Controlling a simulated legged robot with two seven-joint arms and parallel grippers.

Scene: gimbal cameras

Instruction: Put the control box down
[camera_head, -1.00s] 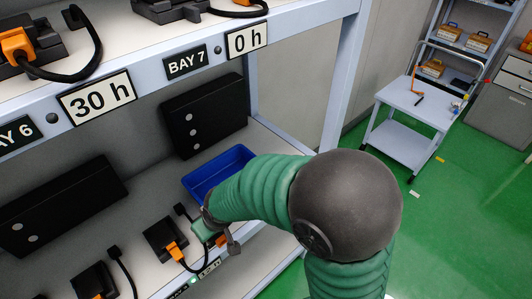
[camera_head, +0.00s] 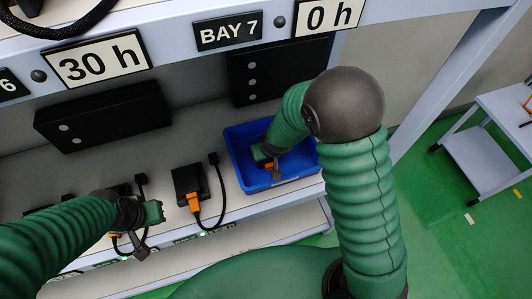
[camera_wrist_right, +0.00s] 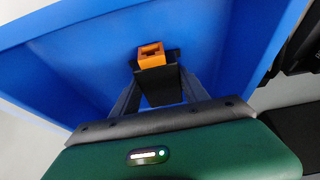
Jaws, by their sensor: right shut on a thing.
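The control box (camera_wrist_right: 160,85) is a small black box with an orange connector, seen between the fingers of my right gripper in the right wrist view. My right gripper (camera_wrist_right: 158,95) is shut on it. In the head view, my right gripper (camera_head: 274,170) is inside the outline of the blue bin (camera_head: 236,150); the box is mostly hidden there. Whether the box touches the bin floor cannot be told. My left gripper (camera_head: 140,246) is over the shelf front at left, near other small boxes; its finger opening is unclear.
Another black box (camera_head: 187,181) with an orange plug and cable lies on the shelf left of the bin. Large black units (camera_head: 104,118) stand at the shelf back. Labels sit on the upper shelf edge (camera_head: 165,50). A white cart (camera_head: 500,110) stands at right.

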